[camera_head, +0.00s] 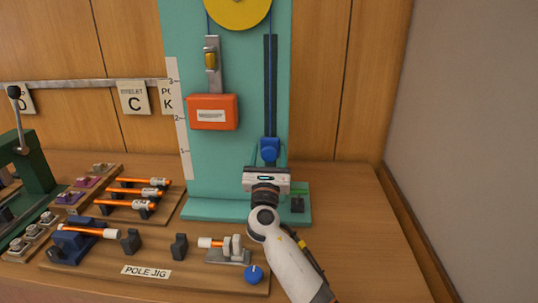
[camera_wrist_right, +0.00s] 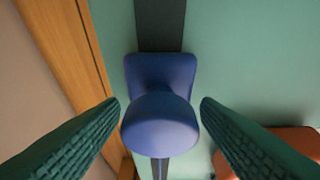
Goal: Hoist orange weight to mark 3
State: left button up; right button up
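The orange weight (camera_head: 212,112) hangs in front of the teal board (camera_head: 225,165), its middle near mark 2 of the white scale (camera_head: 178,105) and its top below mark 3. A metal hanger with a yellow part (camera_head: 211,60) is above it. A blue cord runs over the yellow pulley (camera_head: 238,10) to the blue handle (camera_head: 269,150), low on the dark slot. My right gripper (camera_head: 267,166) is at this handle. In the right wrist view, its dark green fingers (camera_wrist_right: 160,103) close in on both sides of the blue knob (camera_wrist_right: 160,122). My left gripper is out of view.
The pole jig (camera_head: 95,258) with orange-and-white rods stands at the front left, a blue dial (camera_head: 255,274) at its right. Racked rods and a green lever press (camera_head: 30,170) stand further left. The wooden table (camera_head: 365,225) is clear at right, beside a grey wall.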

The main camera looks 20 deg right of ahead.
jog(key=shift+s, duration=0.1)
jog(key=b+v, duration=0.2)
jog(key=v, duration=0.9)
jog(key=shift+s+a+f, duration=0.15)
jog(key=shift+s+a, duration=0.1)
jog(key=shift+s, duration=0.05)
jog(key=shift+o, duration=0.2)
